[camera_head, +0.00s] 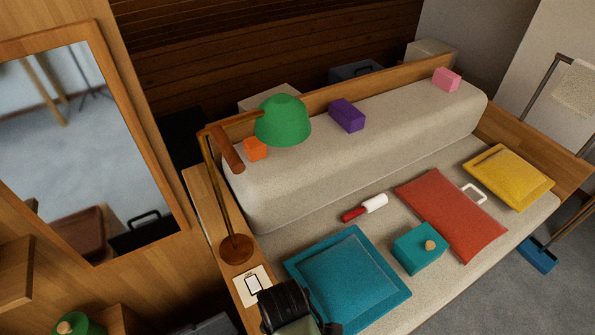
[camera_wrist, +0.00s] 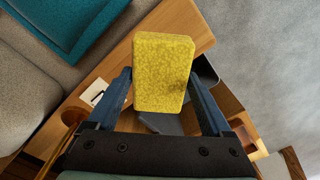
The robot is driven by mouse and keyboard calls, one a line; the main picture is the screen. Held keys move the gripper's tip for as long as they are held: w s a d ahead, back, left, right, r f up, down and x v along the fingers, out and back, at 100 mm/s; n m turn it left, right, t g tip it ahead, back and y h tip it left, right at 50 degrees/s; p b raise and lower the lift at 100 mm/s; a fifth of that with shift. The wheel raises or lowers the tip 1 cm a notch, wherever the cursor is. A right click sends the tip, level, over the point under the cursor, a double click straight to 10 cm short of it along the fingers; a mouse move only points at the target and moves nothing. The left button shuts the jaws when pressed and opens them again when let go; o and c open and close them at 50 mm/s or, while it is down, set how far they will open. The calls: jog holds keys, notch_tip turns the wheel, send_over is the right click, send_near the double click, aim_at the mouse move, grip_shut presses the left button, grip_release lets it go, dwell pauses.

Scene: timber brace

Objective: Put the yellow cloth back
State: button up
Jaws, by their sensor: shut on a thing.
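A thick yellow block with a speckled, sponge-like face (camera_wrist: 163,60) stands between the two fingers of my gripper (camera_wrist: 160,82) in the wrist view. I take it for the yellow cloth, though it looks like a solid slab. My gripper is shut on it, with one finger at each side. In the head view, a dark part of my arm shows at the bottom, over the wooden bench end near the teal cushion (camera_head: 348,278). The held yellow thing cannot be made out in the head view.
A brass lamp (camera_head: 236,248) with a green shade stands on the bench's left end, beside a white switch plate (camera_head: 252,285). The seat holds a teal box (camera_head: 421,249), a red cushion (camera_head: 452,215) and a yellow cushion (camera_head: 508,177).

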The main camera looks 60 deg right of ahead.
notch_tip(320, 180, down, 10)
jog(key=shift+s+r+b, duration=0.1)
jog(key=shift+b, duration=0.5)
jog(key=o, duration=1.2)
jog(key=shift+c, duration=0.2)
jog(key=shift+a, duration=0.1)
